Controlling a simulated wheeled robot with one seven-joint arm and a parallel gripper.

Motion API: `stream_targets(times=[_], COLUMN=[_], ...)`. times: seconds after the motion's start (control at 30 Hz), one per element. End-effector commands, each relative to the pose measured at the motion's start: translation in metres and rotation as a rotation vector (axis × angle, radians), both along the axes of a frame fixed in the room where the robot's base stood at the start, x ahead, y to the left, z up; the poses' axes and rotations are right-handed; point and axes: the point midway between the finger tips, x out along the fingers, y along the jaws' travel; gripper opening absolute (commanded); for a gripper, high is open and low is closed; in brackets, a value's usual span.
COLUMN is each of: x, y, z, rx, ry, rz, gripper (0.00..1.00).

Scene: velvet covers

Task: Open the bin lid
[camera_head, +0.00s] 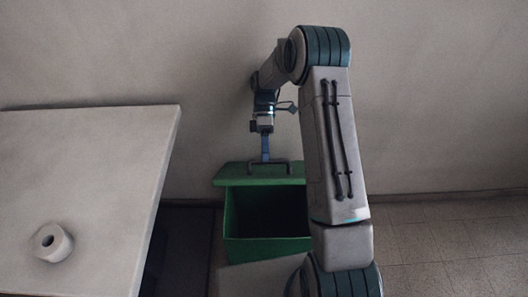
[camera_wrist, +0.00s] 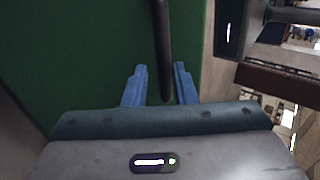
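The green bin (camera_head: 231,222) stands on the floor to the right of the white table, partly hidden by my arm. Its green lid (camera_head: 230,174) lies at the back of the bin, and a dark opening shows below and in front of it. The lid also fills much of the wrist view (camera_wrist: 80,60). A dark bar handle (camera_head: 282,163) is on the lid. My gripper (camera_head: 265,157) is at this handle. In the wrist view, the blue fingers (camera_wrist: 160,72) stand apart on either side of the black handle bar (camera_wrist: 162,35), with gaps visible.
The white table (camera_head: 95,150) fills the left side and carries a white roll (camera_head: 51,242). A pale wall (camera_head: 130,60) rises behind the bin. Tiled floor (camera_head: 450,240) lies clear at the right.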

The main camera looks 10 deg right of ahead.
Motion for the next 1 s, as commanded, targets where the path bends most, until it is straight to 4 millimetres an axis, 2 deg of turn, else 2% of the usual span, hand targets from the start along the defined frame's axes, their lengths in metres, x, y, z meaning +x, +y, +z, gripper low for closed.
stream_targets(times=[0.37,0.47,0.6,1.0], x=[-0.001,-0.001,0.0,-0.035], y=[0.001,0.001,0.0,-0.074], z=[0.003,0.013,0.04,0.09], rx=[0.001,0.001,0.001,-0.001], ry=[0.005,0.004,-0.001,0.003], rz=[0.003,0.003,0.001,0.0], gripper=[0.36,0.36,0.36,0.36])
